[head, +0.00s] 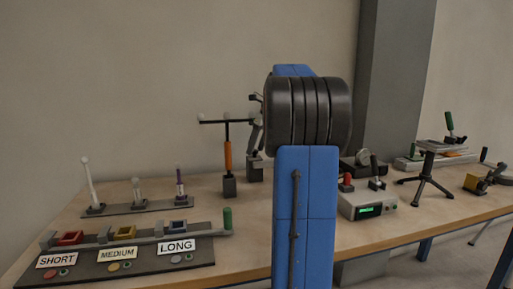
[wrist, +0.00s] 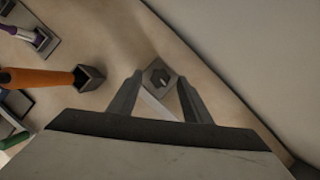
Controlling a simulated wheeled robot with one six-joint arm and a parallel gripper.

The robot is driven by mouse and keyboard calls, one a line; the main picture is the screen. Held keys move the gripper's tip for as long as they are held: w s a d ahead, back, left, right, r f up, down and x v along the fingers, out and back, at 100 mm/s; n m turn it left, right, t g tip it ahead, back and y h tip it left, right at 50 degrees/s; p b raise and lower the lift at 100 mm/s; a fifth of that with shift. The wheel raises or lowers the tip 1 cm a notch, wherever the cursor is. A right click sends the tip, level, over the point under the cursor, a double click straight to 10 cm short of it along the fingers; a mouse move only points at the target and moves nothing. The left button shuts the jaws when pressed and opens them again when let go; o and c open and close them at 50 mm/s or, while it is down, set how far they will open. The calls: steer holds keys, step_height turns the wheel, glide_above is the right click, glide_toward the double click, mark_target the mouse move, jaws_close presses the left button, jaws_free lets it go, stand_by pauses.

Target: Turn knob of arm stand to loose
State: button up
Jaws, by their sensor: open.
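In the head view a small dark jointed stand (head: 254,140), which looks like the arm stand, rises from a square base at the back of the table. My blue arm hides its right side, and I cannot make out its knob. In the wrist view my gripper (wrist: 157,92) is open, pointing down. A dark square base (wrist: 160,77) shows between and just beyond the fingertips, probably that stand's. A pale strip (wrist: 158,108) lies between the fingers; I cannot tell whether it touches them.
An orange-handled T-bar post (head: 228,155) stands just left; it also shows in the wrist view (wrist: 40,78). The labelled SHORT/MEDIUM/LONG tray (head: 128,268) is front left. A box with a green display (head: 367,207) and a black tripod (head: 427,178) are right. The wall is close behind.

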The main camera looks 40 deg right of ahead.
steer(key=shift+f, duration=0.15)
steer(key=shift+c, duration=0.4)
steer(key=c, duration=1)
steer(key=shift+w+n, duration=0.1)
steer(key=shift+n, duration=0.2)
steer(key=n, duration=0.1)
steer(key=n+y, duration=0.1)
steer(key=n, duration=0.1)
steer(key=shift+d+n+y, duration=0.25)
steer(key=shift+n+y, duration=0.05)
steer(key=shift+n, duration=0.1)
steer(key=n, duration=0.1)
steer(key=n+g+y, duration=0.1)
steer(key=n, duration=0.3)
steer(key=shift+w+d+g+y, duration=0.2)
steer(key=shift+w+g+y, duration=0.05)
steer(key=shift+g+y, duration=0.05)
steer(key=n, duration=0.2)
steer(key=n+g, duration=0.1)
steer(key=n, duration=0.1)
steer(key=n+g, duration=0.1)
steer(key=shift+w+d+n+y, duration=0.1)
steer(key=shift+w+n+y, duration=0.15)
steer(key=shift+n+y, duration=0.15)
steer(key=shift+w+n+g, duration=0.15)
steer(key=shift+n+g, duration=0.75)
steer(key=shift+n, duration=1.4)
